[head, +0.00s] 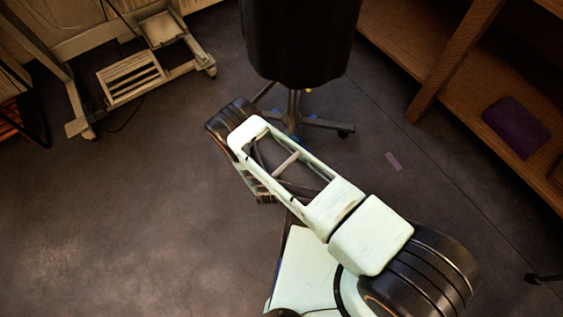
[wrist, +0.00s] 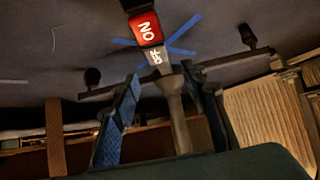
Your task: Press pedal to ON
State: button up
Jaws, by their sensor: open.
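The pedal (wrist: 145,28) shows at the top middle of the wrist view, upside down there. It has a red part marked ON and a grey part (wrist: 155,56) with a less clear mark. Blue tape strips (wrist: 185,32) lie on the floor around it. In the wrist view my gripper (wrist: 162,72) is open, with its two dark blue fingers apart. The pedal's grey part appears between and beyond the fingertips; I cannot tell the exact gap.
A dark dress form (head: 298,40) stands on a pole with a wheeled base (head: 318,123), close to the pedal. A wooden shelf (head: 440,75) with a purple box (head: 517,128) is at right. A treadle table (head: 85,50) is at left. The floor at lower left is clear.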

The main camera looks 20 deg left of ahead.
jog(key=shift+r, duration=2.85)
